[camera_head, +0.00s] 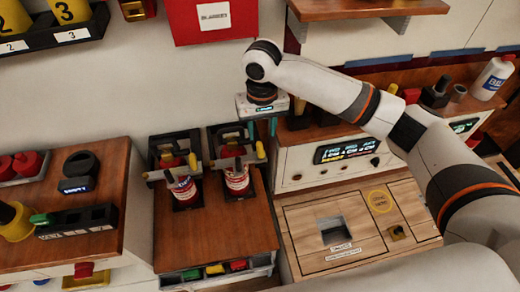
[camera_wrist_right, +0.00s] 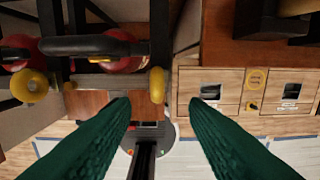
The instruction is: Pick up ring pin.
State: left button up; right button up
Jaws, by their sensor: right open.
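No part is clearly recognisable as the ring pin. Two black frames stand on the wooden bench, a left one (camera_head: 174,150) and a right one (camera_head: 229,135), each over a red-and-white can. Yellow knobs stick out from them; one yellow knob (camera_head: 261,150) is on the right frame's right side. In the wrist view a yellow knob (camera_wrist_right: 157,85) shows just beyond and between the fingers, apart from them. My right gripper (camera_head: 262,127) is open and empty, pointing down above the right frame's right side; its green fingers also show in the wrist view (camera_wrist_right: 160,108). My left gripper is out of view.
A wooden console with a display (camera_head: 346,150) stands right of the frames. A panel with a square recess (camera_head: 334,230) is in front of it. A left bench holds a black switch block (camera_head: 77,221). A red box (camera_head: 212,20) hangs on the wall behind.

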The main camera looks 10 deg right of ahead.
aim_at(260, 145)
jog(key=f, duration=0.5)
jog(key=f+p, duration=0.1)
jog(key=f, duration=0.1)
jog(key=shift+w+a+f, duration=0.15)
jog(key=shift+w+f, duration=0.15)
jog(key=shift+f, duration=0.1)
grip_shut()
